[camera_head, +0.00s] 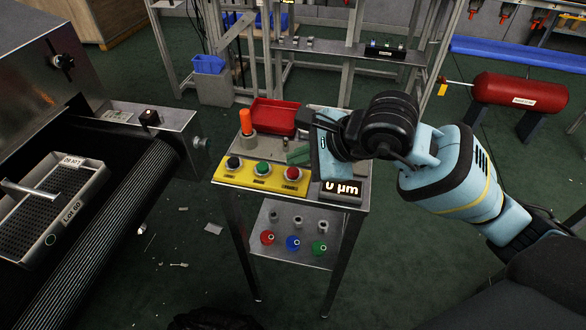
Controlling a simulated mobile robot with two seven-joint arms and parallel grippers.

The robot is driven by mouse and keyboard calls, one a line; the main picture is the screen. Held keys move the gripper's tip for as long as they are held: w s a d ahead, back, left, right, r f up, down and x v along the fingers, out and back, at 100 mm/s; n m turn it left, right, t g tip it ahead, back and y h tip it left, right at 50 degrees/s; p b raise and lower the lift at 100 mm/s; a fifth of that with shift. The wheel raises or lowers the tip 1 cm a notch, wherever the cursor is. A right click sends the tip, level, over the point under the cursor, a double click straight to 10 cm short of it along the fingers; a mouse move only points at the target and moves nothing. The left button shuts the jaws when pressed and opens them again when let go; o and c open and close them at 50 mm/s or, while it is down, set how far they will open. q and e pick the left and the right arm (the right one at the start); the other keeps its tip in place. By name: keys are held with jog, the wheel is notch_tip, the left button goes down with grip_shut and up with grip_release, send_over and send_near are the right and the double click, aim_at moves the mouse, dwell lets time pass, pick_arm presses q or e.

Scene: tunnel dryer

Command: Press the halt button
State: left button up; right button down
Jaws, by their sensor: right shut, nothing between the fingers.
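A yellow button panel (261,175) sits on the front edge of a small metal stand. It carries three push buttons in a row: a dark one (233,163) at left, a green one (262,169) in the middle and a red one (292,174) at right. Their labels are too small to read, so I cannot tell by text which is the halt button. My right gripper (320,124) is shut and empty, above the back right of the stand, behind and to the right of the red button, apart from it. My left gripper is not in view.
A display (341,188) reading "0 µm" stands right of the panel. Behind are an orange-topped post (246,122) and a red tray (274,116). A conveyor (110,215) with a perforated tray (48,217) is at left. A red tank (520,92) stands at right.

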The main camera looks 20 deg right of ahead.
aim_at(299, 176)
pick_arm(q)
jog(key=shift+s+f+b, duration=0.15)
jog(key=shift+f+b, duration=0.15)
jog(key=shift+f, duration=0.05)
pick_arm(e)
jog(key=shift+f, duration=0.4)
pick_arm(q)
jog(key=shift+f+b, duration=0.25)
jog(key=shift+b, duration=0.1)
pick_arm(e)
jog(key=shift+f, duration=0.45)
dwell(0.4)
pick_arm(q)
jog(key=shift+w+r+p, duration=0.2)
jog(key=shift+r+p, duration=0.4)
pick_arm(e)
jog(key=shift+r, duration=0.85)
